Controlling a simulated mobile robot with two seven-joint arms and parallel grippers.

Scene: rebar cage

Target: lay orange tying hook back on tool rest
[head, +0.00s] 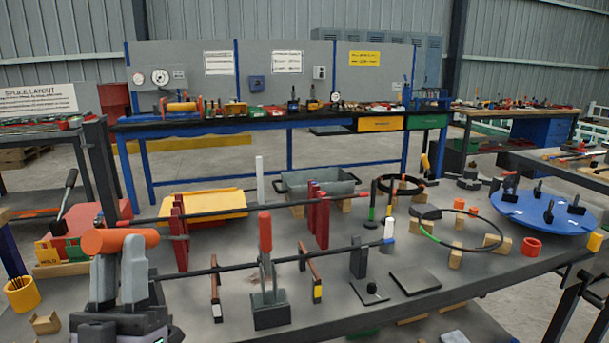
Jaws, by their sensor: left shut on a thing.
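The orange tying hook (122,240) shows at the lower left of the head view as a thick orange handle lying roughly level. My left gripper (119,262) is shut on it from below, with its two grey fingers upright against the handle. The hook's metal end cannot be made out. The handle is in front of a dark bar and the red box behind. A small notched wooden block (45,323) sits on the table left of my gripper; I cannot tell whether it is the tool rest. My right gripper is not in view.
A grey clamp with a red handle (265,245) stands right of my gripper. Long dark bars cross the table on red supports (318,212) and low stands. A yellow cup (22,294) is at the left edge. A blue round plate (541,211) lies far right.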

